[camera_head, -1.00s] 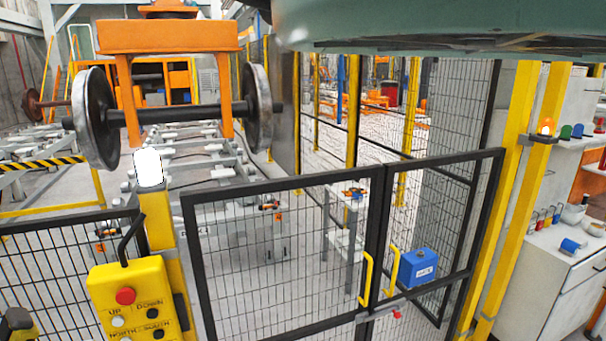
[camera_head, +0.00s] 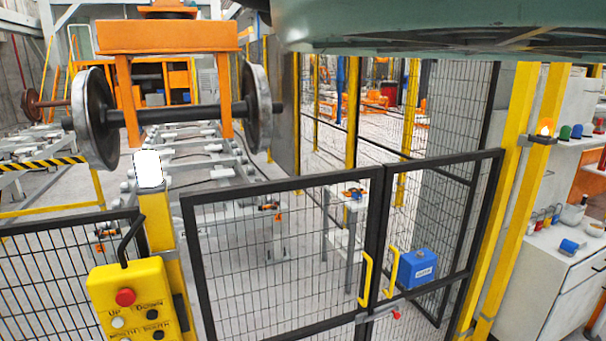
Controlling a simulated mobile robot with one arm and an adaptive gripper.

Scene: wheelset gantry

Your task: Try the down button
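The yellow control box (camera_head: 136,296) hangs on a yellow post at the lower left, cut off by the bottom edge. It has a red button (camera_head: 125,297) at the top. Below it, a white button (camera_head: 117,323) sits under the label "UP" and a black down button (camera_head: 152,315) under the label "DOWN". More buttons show lower down, partly cut off. A wheelset (camera_head: 165,114) hangs level under an orange lifting frame (camera_head: 168,37), above the rails. My gripper is not in view.
A black mesh fence with a gate (camera_head: 290,262) crosses the front; its yellow handles and a blue box (camera_head: 418,268) are at the right. An amber lamp (camera_head: 546,127) is on a yellow post. A white cabinet (camera_head: 545,285) stands at the far right.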

